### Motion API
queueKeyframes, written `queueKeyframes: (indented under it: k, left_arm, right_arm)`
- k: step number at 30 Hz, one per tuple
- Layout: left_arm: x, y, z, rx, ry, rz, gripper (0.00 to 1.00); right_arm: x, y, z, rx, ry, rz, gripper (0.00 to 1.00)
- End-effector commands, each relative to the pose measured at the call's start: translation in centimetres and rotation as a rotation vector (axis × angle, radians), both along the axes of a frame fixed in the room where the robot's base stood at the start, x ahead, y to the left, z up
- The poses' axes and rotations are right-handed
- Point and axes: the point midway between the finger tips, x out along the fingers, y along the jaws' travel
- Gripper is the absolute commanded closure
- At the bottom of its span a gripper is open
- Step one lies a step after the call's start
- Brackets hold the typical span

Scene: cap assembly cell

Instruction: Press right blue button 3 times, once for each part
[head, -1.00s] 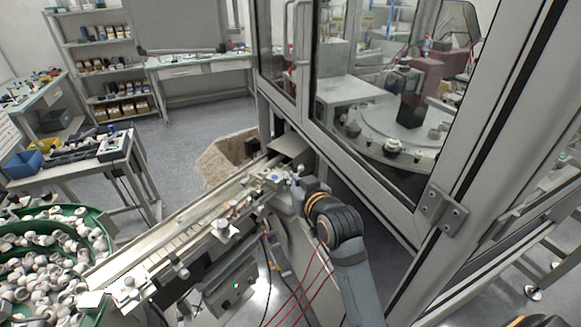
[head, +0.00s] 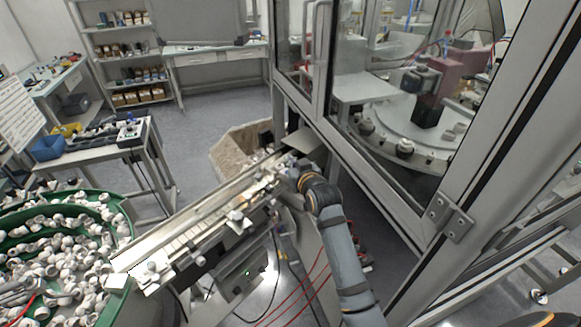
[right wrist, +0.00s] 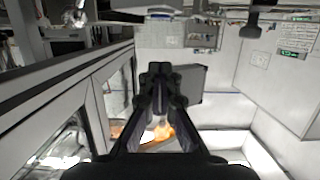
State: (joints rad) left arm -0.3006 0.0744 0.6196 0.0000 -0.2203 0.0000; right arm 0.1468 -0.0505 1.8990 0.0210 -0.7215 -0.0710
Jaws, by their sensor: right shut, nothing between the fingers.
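My right arm reaches in from the lower right of the head view. My right gripper (head: 286,174) is beside the far end of the feed rail (head: 185,222), small and partly hidden by my wrist. In the right wrist view its fingers (right wrist: 159,72) are shut and hold nothing. I cannot make out the right blue button in either view. Contact between the fingertips and any surface cannot be told. My left gripper is not in view.
A green bowl (head: 110,222) of white parts stands at the left. A glass-walled cabinet with a grey frame (head: 372,187) is close on the right. Red and black cables hang below the rail. A small table (head: 92,155) and open floor (head: 215,120) lie behind.

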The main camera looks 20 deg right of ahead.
Motion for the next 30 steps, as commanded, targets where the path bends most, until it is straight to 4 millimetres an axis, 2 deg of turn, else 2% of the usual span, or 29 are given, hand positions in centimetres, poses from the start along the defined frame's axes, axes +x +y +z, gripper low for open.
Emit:
queueKeyframes:
  k: [3, 9, 21, 26, 30]
  left_arm:
    - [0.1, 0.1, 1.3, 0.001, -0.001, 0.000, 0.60]
    - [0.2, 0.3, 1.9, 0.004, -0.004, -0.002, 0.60]
    - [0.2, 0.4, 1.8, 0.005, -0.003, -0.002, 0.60]
    - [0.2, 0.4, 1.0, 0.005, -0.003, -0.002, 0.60]
    - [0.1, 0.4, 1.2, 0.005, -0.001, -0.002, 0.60]
  right_arm:
    - [0.2, 0.0, -1.6, 0.000, 0.005, 0.000, 1.00]
    - [0.2, 0.0, -3.7, 0.000, 0.000, 0.000, 1.00]
    - [0.2, 0.0, -4.2, 0.000, 0.000, 0.000, 1.00]
    - [0.2, 0.0, -5.9, 0.000, 0.002, 0.000, 1.00]
    - [0.2, 0.0, -6.1, 0.000, 0.006, 0.000, 1.00]
